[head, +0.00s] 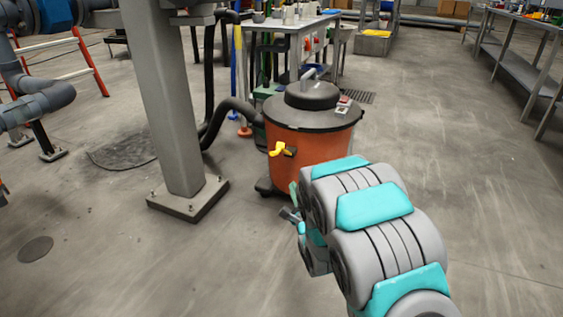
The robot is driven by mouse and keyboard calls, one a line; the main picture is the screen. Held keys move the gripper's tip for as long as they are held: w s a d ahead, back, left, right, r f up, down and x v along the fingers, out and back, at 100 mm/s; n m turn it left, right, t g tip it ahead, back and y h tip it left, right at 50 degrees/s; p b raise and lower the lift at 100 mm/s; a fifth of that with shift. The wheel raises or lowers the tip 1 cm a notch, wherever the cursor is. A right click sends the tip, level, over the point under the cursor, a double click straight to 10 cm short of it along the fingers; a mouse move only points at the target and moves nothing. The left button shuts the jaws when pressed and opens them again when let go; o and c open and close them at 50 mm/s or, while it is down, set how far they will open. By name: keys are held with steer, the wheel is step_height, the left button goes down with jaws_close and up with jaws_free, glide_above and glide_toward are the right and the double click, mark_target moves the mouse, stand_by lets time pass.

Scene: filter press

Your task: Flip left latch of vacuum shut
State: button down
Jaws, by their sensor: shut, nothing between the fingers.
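An orange drum vacuum (318,137) with a dark grey lid (312,96) and a top handle stands on the floor at the upper middle of the head view. A yellow latch (279,149) sits on the front left of its drum, below the rim; it appears to stick out from the body. Part of the drum's lower front is hidden behind my arm. My gripper (288,213) shows only in part at the lower left of my arm. It is shut and empty, low in front of the vacuum and below the latch, apart from it.
A grey steel column (166,95) with a wide base plate (188,199) stands left of the vacuum. A black hose (224,116) runs between them. A workbench (297,26) is behind, shelving (520,68) at right. The floor on the right is open.

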steer(key=shift+w, duration=0.15)
steer(key=b, duration=0.1)
glide_toward(277, 153)
steer(key=w+f, duration=0.3)
steer(key=w, duration=0.1)
steer(key=shift+w+a+r+b, duration=0.25)
steer(key=shift+w+a+r, duration=0.1)
steer(key=shift+a+r, duration=0.15)
steer(key=shift+w+a+r+b, duration=0.25)
steer(key=shift+w+a+r, duration=0.15)
steer(key=shift+r, duration=0.25)
steer(key=shift+r, duration=0.15)
steer(key=shift+w+d+r+p, duration=0.1)
steer(key=shift+r+p, duration=0.1)
steer(key=shift+p, duration=0.2)
